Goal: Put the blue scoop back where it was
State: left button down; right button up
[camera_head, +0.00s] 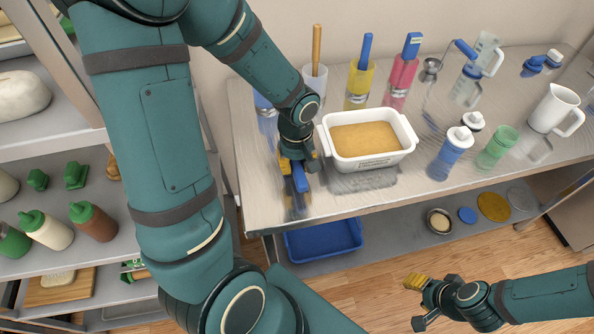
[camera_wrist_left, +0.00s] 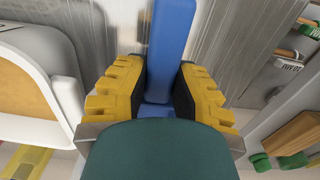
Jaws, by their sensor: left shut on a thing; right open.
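The blue scoop (camera_head: 301,178) is in my left gripper (camera_head: 297,165), at the left end of the steel table, just left of the white basin. In the left wrist view its blue handle (camera_wrist_left: 172,45) runs between the yellow fingers of my left gripper (camera_wrist_left: 160,90), which are shut on it. The scoop's far end is hidden by the gripper, and I cannot tell whether it touches the table. The white basin (camera_head: 412,140) holds tan material. My right gripper (camera_head: 418,302) is open and empty, low in front of the table.
A clear cup (camera_head: 315,85), a yellow cup (camera_head: 358,82) and a pink cup (camera_head: 401,78) with handled tools stand behind the basin. A shelf rack (camera_head: 75,260) is on the left.

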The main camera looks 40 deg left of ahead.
pick_arm(q)
notch_tip(320, 180, down, 3)
jog(key=shift+r+b, duration=0.2)
jog(key=shift+b, duration=0.55)
jog(key=shift+w+a+f, duration=0.1)
jog(key=shift+f, duration=0.1)
jog(key=shift+r, duration=0.15)
jog(key=c, duration=0.9)
grip_release()
